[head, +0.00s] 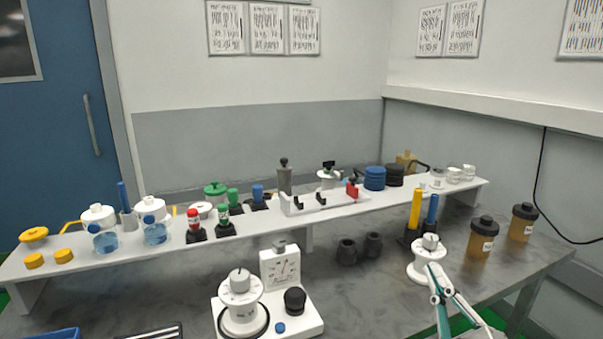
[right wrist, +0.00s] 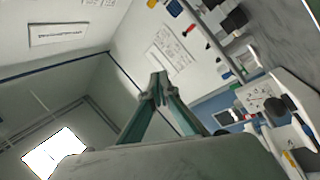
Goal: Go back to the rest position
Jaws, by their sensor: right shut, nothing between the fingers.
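My right gripper (head: 437,273) is at the lower right of the head view, with its green fingers closed together and empty. Its tips appear just in front of a white dial device (head: 425,265) on the bench; I cannot tell whether they touch it. In the right wrist view the fingers meet at the tips (right wrist: 159,80), with nothing between them, against walls and ceiling. My left gripper is in neither view.
A grey bench (head: 375,280) carries a long white shelf (head: 330,218) crowded with bottles, caps and blocks. A white gauge unit (head: 280,263) stands front centre. Two amber jars (head: 483,238) stand right of my gripper. Some bench between gauge unit and dial device is clear.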

